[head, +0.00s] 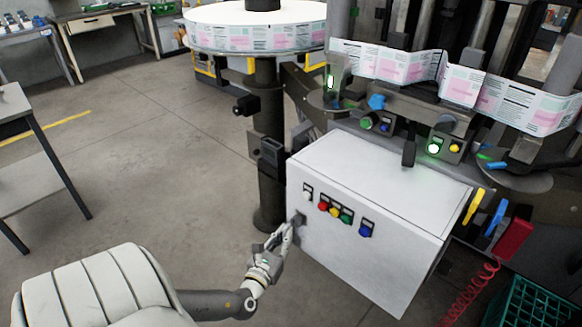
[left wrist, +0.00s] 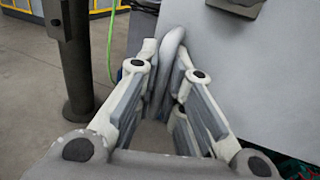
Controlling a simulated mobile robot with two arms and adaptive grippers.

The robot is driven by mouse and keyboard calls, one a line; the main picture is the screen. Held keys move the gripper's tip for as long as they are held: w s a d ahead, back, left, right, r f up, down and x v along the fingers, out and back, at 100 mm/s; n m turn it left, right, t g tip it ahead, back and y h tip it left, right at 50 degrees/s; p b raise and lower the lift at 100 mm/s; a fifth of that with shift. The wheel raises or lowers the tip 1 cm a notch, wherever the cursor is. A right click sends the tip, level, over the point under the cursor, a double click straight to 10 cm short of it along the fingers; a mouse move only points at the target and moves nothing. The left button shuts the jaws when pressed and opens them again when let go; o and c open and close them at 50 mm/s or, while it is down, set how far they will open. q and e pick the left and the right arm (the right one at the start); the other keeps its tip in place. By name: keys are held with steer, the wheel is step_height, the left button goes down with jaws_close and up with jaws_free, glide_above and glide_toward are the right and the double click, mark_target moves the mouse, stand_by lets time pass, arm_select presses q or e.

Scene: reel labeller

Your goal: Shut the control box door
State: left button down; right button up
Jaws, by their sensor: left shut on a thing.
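The control box (head: 385,170) is a pale grey cabinet at the centre right of the head view. Its front door (head: 345,255) carries a row of coloured buttons (head: 335,211). I see no clear gap along the door's top edge, but I cannot tell whether it is fully shut. My left gripper (head: 290,229) is at the door's left edge, shut on the grey door handle (left wrist: 173,45). In the left wrist view, the fingers of this gripper (left wrist: 167,75) stand on both sides of the handle. My right gripper is not in view.
A labelling machine with a label strip (head: 400,68) stands behind the box. A label reel (head: 258,35) sits on a dark post left of it. A green crate (head: 525,305) and red coiled cable (head: 470,295) are at the right.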

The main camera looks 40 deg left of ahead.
arm_select(q)
steer(key=shift+w+a+r, duration=0.1)
steer(key=shift+w+r, duration=0.05)
steer(key=c, duration=1.5)
jaws_free()
steer(key=shift+w, duration=0.1)
steer(key=v, duration=1.2)
steer(key=shift+w+f, duration=0.1)
steer(key=shift+f, duration=0.1)
